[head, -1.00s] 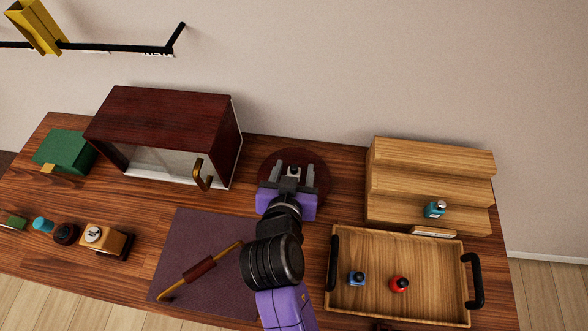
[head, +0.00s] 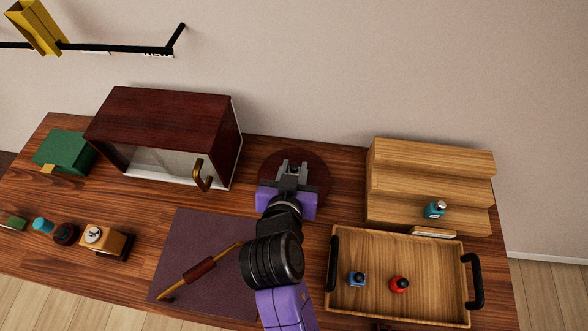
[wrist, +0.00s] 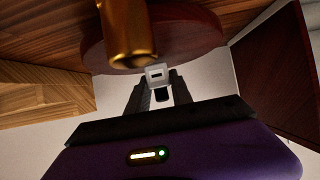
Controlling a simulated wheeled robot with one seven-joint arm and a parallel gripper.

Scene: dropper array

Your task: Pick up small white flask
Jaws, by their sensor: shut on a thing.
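The small white flask (wrist: 157,74) shows between my fingertips in the wrist view, with a dark part just below it there. My gripper (head: 293,169) is shut on it, over the round dark red disc (head: 319,175). The disc also shows in the wrist view (wrist: 190,38). In the head view the fingers mostly hide the flask. I cannot tell whether it still touches the disc.
A dark red cabinet (head: 170,112) with a brass handle stands left, a stepped wooden shelf (head: 430,158) right. A tray (head: 370,300) holds blue and red bottles. A gold cylinder (wrist: 127,35) looms close in the wrist view; its identity is unclear.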

